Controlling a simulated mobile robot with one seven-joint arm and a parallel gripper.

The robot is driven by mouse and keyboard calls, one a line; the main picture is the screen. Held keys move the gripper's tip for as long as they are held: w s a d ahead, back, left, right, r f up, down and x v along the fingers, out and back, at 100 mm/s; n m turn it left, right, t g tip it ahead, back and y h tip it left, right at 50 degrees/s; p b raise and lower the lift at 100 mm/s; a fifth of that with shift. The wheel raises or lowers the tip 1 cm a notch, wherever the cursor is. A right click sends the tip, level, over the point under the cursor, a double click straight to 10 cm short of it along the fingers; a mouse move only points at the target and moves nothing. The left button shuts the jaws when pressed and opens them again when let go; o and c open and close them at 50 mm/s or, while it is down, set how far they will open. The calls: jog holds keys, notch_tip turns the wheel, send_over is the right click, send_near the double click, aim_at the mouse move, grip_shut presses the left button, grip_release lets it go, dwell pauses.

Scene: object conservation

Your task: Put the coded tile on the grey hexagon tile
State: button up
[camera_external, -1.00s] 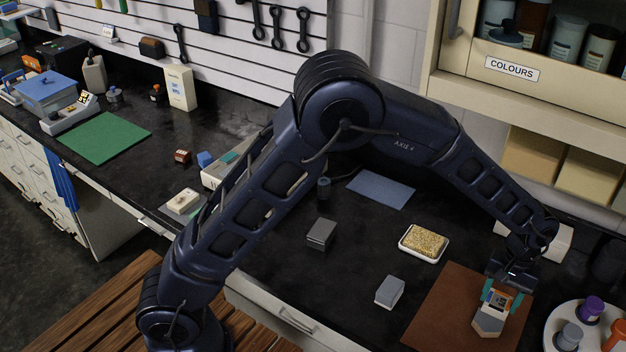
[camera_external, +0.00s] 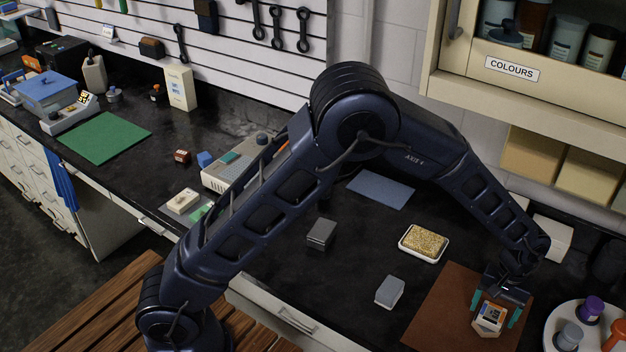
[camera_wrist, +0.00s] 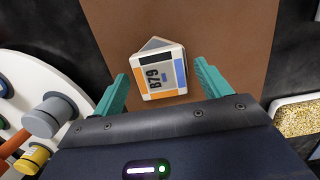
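My gripper (camera_external: 494,312) is open around the coded tile. In the wrist view its teal fingers (camera_wrist: 160,72) stand one on each side, with a gap to the coded tile on both sides.
A round white tray (camera_external: 552,330) with jars stands close on the right. Grey blocks (camera_external: 390,291) (camera_external: 321,234) stand to the left. A blue sheet (camera_external: 381,190) lies farther back.

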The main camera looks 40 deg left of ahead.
aim_at(495, 307)
notch_tip(495, 307, up, 12)
jog(key=w, duration=0.1)
jog(key=shift+w, duration=0.35)
dwell(0.4)
jog(key=shift+w, duration=0.1)
dwell(0.4)
